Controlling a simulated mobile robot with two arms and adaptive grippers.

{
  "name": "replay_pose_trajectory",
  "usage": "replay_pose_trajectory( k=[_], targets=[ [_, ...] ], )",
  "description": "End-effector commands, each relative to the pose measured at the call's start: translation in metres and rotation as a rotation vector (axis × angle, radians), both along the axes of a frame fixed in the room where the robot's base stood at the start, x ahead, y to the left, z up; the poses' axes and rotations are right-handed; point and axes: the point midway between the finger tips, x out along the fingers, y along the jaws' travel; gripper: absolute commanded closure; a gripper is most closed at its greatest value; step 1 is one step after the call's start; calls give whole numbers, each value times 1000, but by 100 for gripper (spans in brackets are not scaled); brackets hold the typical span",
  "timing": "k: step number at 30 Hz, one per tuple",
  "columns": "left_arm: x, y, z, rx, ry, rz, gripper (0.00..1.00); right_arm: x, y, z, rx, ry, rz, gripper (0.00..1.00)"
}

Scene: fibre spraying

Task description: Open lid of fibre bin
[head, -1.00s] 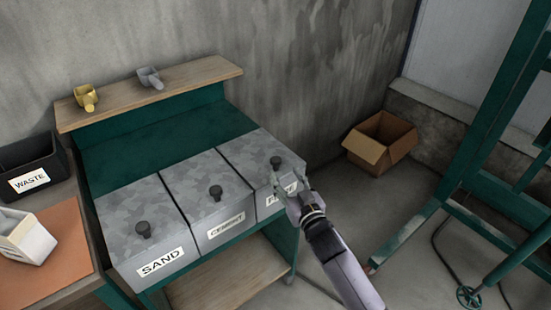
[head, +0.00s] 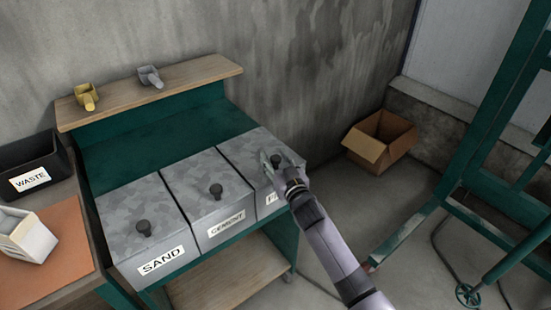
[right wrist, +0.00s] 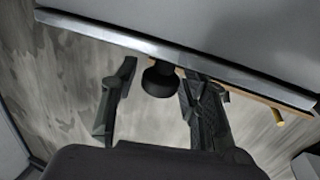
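The fibre bin is the rightmost of three grey metal bins. Its mottled lid (head: 246,150) lies closed, and its front label is mostly hidden by my right arm. My right gripper (head: 270,162) is at the lid's dark round knob (head: 277,159), reaching in from the lower right. In the right wrist view, the fingers of my right gripper (right wrist: 158,95) stand apart on either side of the knob (right wrist: 160,78). A gap shows at the left finger; the right finger is close, and contact there is unclear. My left gripper is not in view.
The cement bin (head: 203,177) and sand bin (head: 145,212) stand left of it on the green bench. A shelf behind holds a yellow scoop (head: 86,97) and a grey scoop (head: 150,77). A cardboard box (head: 366,149) and green frame (head: 488,180) are right, with floor between.

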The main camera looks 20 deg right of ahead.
Motion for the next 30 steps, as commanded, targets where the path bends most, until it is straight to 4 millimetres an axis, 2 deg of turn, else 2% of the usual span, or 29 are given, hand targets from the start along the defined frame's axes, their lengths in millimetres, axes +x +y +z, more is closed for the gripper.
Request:
replay_pose_trajectory(
  k=[2,17,30],
  targets=[
    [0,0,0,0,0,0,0,0,0,0,0,0,0,66],
    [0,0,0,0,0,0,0,0,0,0,0,0,0,99],
    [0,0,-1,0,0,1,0,0,0,-1,0,0,0,100]
  ],
)
